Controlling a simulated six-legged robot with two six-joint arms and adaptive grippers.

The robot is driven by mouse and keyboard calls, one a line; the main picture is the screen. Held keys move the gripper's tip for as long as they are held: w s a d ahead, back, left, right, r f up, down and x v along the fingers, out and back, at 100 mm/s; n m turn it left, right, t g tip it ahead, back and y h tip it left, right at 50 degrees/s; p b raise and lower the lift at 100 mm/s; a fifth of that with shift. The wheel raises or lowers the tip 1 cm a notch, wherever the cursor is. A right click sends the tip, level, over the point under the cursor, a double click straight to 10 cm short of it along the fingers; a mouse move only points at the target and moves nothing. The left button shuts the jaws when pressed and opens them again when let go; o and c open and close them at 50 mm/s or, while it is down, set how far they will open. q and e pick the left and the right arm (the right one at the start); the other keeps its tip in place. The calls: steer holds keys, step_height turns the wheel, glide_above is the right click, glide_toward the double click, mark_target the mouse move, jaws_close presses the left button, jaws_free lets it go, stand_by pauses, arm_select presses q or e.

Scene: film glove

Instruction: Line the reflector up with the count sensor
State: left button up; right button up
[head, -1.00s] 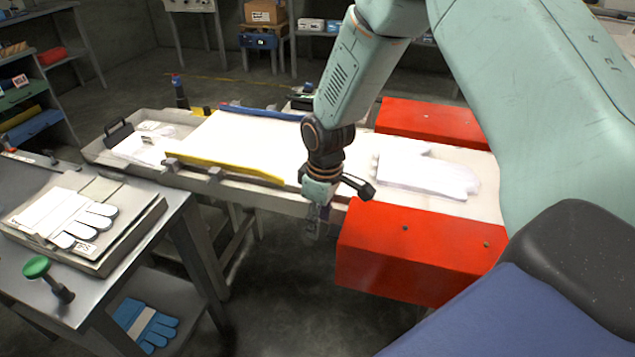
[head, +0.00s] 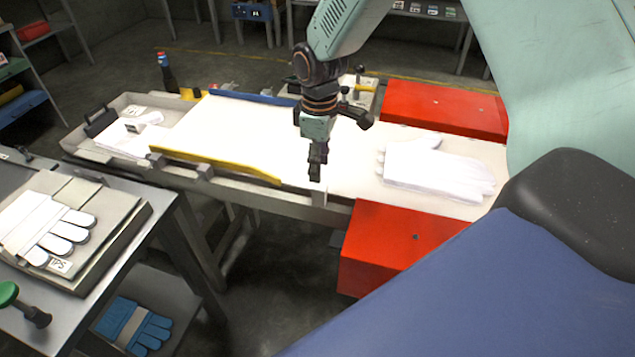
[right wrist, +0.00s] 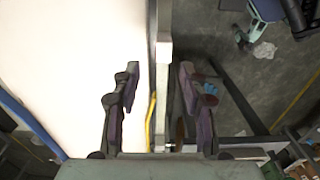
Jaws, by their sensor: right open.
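My right gripper (head: 317,172) is open and points down over the near edge of the white belt (head: 240,135). Just below its fingers a small pale upright piece (head: 319,196), possibly the reflector, stands at the near rail. In the right wrist view the open fingers (right wrist: 160,72) straddle the rail line, with a pale narrow piece (right wrist: 163,48) between them; contact cannot be made out. Across the belt, partly behind my wrist, is a small light unit with dark knobs (head: 362,84); I cannot tell if it is the count sensor. My left gripper is out of view.
Red housings stand at the far side (head: 445,108) and near side (head: 400,240), with a white glove (head: 435,168) on the belt between them. A yellow guide (head: 215,165) and a blue guide (head: 250,98) border the belt. A side table with a glove tray (head: 95,255) is at left.

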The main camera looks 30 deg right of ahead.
mark_target(320, 187)
steer(key=shift+s+f, duration=0.3)
steer(key=shift+f, duration=0.1)
step_height(320, 187, down, 6)
steer(key=shift+w+a+f+b, duration=0.1)
steer(key=shift+a+b, duration=0.05)
steer(key=shift+b, duration=0.5)
steer(key=shift+f, duration=0.2)
steer(key=shift+s, duration=0.3)
steer(key=shift+w, duration=0.1)
steer(key=shift+w+f, duration=0.15)
steer(key=c, duration=0.8)
jaws_close()
